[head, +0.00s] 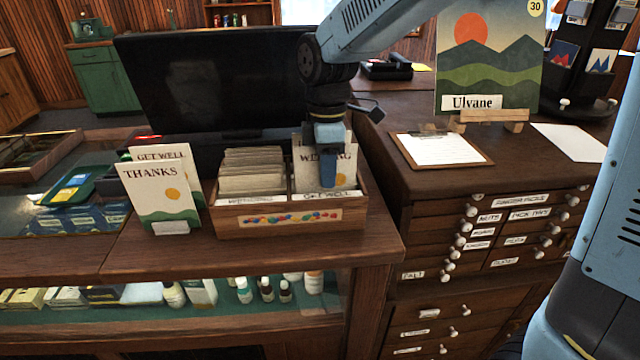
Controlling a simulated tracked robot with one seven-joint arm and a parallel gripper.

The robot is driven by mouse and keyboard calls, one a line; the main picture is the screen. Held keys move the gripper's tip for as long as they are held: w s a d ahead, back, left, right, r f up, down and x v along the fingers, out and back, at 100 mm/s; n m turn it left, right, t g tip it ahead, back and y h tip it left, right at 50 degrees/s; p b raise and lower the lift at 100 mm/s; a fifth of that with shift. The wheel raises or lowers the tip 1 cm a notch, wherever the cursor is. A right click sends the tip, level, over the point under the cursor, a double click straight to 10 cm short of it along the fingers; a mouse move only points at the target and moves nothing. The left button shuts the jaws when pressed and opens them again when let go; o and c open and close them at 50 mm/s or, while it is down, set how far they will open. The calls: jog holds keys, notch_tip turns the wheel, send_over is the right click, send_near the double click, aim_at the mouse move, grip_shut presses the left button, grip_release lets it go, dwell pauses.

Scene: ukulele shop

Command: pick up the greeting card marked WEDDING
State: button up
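The WEDDING card (306,167) is pale and stands upright in the right compartment of a wooden card box (350,212) on the counter. My gripper (326,180) points down over the card and covers the middle of its word, leaving "WE" and the last letter in view. The gripper's blue fingers are seen as one narrow shape. I cannot tell whether they are apart, or whether they touch the card.
The box's left compartment holds a row of cards (252,170); its right front label reads GET WELL. A THANKS card (158,192) and a GET WELL card (165,155) stand left of the box. A black monitor (190,85) stands behind. A clipboard (440,149) lies right.

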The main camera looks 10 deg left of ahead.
grip_shut()
